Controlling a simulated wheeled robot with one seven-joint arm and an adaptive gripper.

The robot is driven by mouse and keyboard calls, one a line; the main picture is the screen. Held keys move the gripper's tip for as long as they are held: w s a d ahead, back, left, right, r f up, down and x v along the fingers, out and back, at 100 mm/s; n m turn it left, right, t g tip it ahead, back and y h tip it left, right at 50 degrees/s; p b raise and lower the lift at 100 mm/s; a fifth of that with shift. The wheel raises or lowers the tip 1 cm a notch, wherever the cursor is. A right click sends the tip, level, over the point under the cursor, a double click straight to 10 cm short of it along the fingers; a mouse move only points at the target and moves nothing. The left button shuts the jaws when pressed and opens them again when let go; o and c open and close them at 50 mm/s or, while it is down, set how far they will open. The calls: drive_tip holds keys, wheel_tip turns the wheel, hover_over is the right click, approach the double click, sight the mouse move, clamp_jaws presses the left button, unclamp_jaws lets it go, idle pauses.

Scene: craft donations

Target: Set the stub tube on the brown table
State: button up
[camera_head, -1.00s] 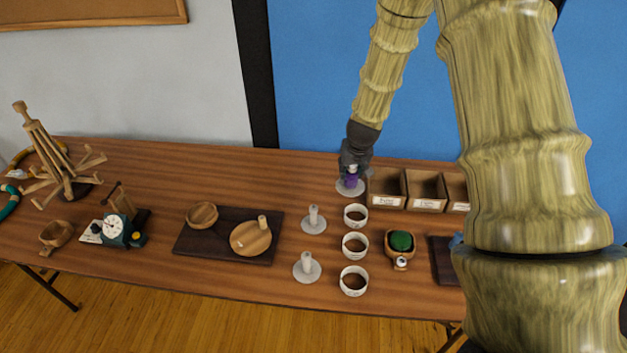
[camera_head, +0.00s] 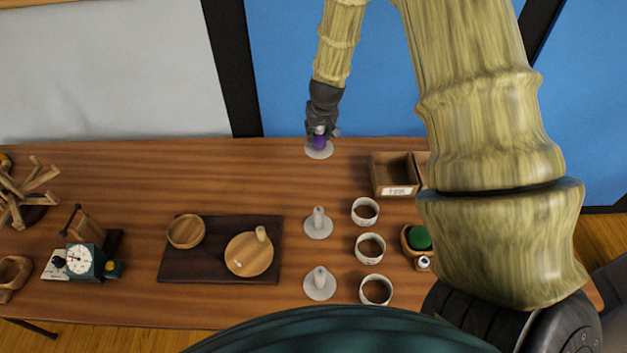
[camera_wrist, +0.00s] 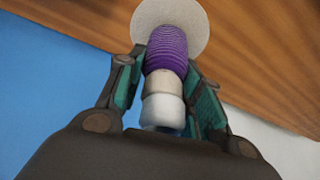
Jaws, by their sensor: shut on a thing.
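The tube that my gripper holds has purple winding (camera_wrist: 167,48), a beige band and a white end in the wrist view. It also shows as a small purple piece in the head view (camera_head: 319,143). A pale round disc (camera_wrist: 150,14) is at its far end, and it also shows in the head view (camera_head: 319,153). My gripper (camera_head: 321,132) is shut on the tube, with a finger on each side (camera_wrist: 163,85). They are over the back edge of the brown table (camera_head: 110,170). I cannot tell whether the disc touches the tabletop.
Two white stands with posts (camera_head: 318,225) (camera_head: 320,285) stand in front. A wooden bin (camera_head: 394,190) stands right. A dark board (camera_head: 205,268) holds wooden dishes.

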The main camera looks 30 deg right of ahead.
sight(319, 152)
drive_tip(key=f+b, duration=0.2)
drive_tip(key=f, duration=0.1)
drive_tip(key=f+b, duration=0.1)
drive_tip(key=shift+w+f, duration=0.15)
drive_tip(key=shift+w, duration=0.2)
drive_tip(key=shift+f+b, duration=0.65)
drive_tip(key=shift+b, duration=0.25)
drive_tip(key=shift+f+p, duration=1.2)
drive_tip(key=shift+f, duration=3.85)
drive_tip(key=shift+f, duration=0.15)
drive_tip(key=o, duration=0.9)
drive_tip(key=shift+c, duration=0.2)
drive_tip(key=shift+r, duration=0.2)
drive_tip(key=shift+b+v, duration=1.55)
drive_tip(key=shift+v, duration=4.5)
